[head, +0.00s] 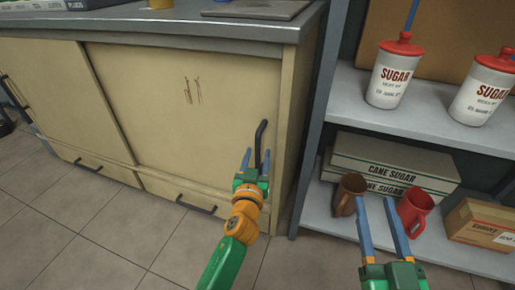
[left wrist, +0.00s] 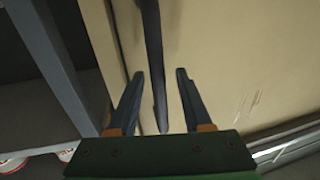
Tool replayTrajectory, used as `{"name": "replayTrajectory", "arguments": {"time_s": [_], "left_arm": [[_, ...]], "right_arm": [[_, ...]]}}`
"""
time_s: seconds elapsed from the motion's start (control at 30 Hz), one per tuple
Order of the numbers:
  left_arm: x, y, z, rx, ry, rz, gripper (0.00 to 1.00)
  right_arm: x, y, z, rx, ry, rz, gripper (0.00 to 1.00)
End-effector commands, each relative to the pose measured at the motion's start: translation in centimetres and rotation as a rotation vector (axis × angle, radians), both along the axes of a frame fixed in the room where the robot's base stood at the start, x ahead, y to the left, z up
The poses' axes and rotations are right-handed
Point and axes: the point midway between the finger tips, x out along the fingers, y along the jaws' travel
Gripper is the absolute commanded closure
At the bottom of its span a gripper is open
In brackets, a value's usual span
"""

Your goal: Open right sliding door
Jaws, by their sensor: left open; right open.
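The right sliding door (head: 185,110) is a tan cabinet panel under the grey counter, and it looks shut. Its dark upright handle (head: 260,143) is near the door's right edge. My left gripper (head: 255,162) is open in front of the handle. In the left wrist view, the handle (left wrist: 155,70) runs down between the two open fingers (left wrist: 160,75), with a gap on each side. I cannot tell whether a finger touches it. My right gripper (head: 392,225) is open and empty in front of the shelf, to the right of the cabinet.
The left sliding door (head: 55,90) is beside the right one, with drawers (head: 185,195) below. A metal shelf (head: 440,130) on the right holds sugar canisters (head: 391,75), cane sugar boxes (head: 390,160), a brown mug (head: 348,194) and a red mug (head: 414,210). The tiled floor (head: 90,235) is clear.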

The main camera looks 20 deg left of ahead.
Motion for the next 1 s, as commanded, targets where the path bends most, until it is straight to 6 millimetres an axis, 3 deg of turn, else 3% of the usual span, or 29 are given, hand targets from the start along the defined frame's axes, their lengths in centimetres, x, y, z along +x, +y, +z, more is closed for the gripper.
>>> {"name": "replayTrajectory", "arguments": {"time_s": [0.23,0.4,1.0], "left_arm": [[-0.02,-0.05,-0.01,0.000,0.000,0.000,0.53],[-0.01,-0.04,-0.02,0.000,0.000,0.000,0.99],[-0.02,-0.04,-0.07,0.001,0.002,0.000,1.00]], "right_arm": [[0.00,0.01,0.04,0.001,-0.003,0.000,0.50],[0.01,0.00,0.02,0.000,-0.002,0.000,0.50],[0.01,-0.01,-0.01,-0.001,-0.001,0.000,0.50]]}}
